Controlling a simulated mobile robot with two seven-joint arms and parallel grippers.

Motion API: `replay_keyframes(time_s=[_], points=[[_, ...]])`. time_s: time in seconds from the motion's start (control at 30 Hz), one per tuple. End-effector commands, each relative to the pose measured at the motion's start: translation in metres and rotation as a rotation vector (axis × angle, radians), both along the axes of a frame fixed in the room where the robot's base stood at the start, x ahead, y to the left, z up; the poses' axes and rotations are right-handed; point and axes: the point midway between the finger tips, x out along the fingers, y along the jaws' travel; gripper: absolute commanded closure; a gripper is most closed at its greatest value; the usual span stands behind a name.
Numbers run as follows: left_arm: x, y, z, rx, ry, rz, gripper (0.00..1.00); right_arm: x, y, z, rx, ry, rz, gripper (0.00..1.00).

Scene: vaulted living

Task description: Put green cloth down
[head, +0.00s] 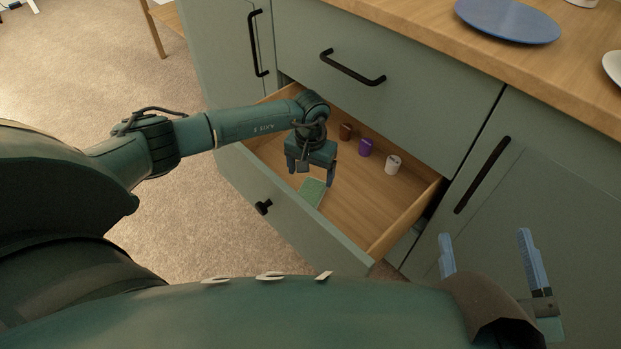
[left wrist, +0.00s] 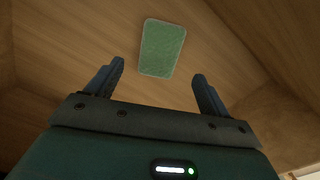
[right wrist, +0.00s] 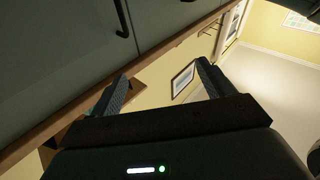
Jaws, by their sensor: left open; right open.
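The green cloth (head: 312,192) lies flat on the wooden floor of the open drawer (head: 350,213), near its front left. In the left wrist view the cloth (left wrist: 162,48) is a pale-edged green rectangle beyond my fingertips, apart from them. My left gripper (head: 311,178) is open and empty, above the drawer and close over the cloth; its fingers also show in the left wrist view (left wrist: 158,80). My right gripper (head: 484,250) is open and empty, outside the drawer at the lower right, in front of the cabinet; its fingers also show in the right wrist view (right wrist: 163,85).
A brown item (head: 346,131), a purple item (head: 366,147) and a white item (head: 393,165) stand along the drawer's back. The upper drawer (head: 390,75) is shut above. A blue plate (head: 508,20) is on the wooden counter (head: 420,22). The drawer's middle is bare.

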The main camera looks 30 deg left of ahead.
Motion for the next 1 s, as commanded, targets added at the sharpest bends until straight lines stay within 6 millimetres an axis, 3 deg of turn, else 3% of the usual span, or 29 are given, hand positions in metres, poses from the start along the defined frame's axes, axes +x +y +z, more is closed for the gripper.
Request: replay_keyframes(time_s=[0.03, 0.1, 0.3, 0.87, 1.0], points=[[0.001, 0.001, 0.015, 0.001, -0.004, -0.001, 0.19, 0.000, -0.001, 0.003, -0.006, 0.001, -0.006, 0.19], [0.000, 0.001, 0.027, 0.002, -0.002, -0.001, 0.19, 0.000, -0.002, 0.002, -0.021, 0.002, -0.011, 0.19], [0.000, 0.000, 0.047, 0.001, -0.001, -0.001, 0.19, -0.001, -0.006, -0.002, -0.048, 0.004, -0.024, 0.19], [0.000, 0.000, 0.050, 0.001, 0.000, 0.000, 0.19, -0.001, -0.005, -0.005, -0.051, 0.008, -0.022, 0.19], [0.000, 0.000, 0.062, 0.000, -0.001, 0.000, 0.19, 0.000, -0.006, 0.004, -0.049, 0.040, -0.033, 0.19]])
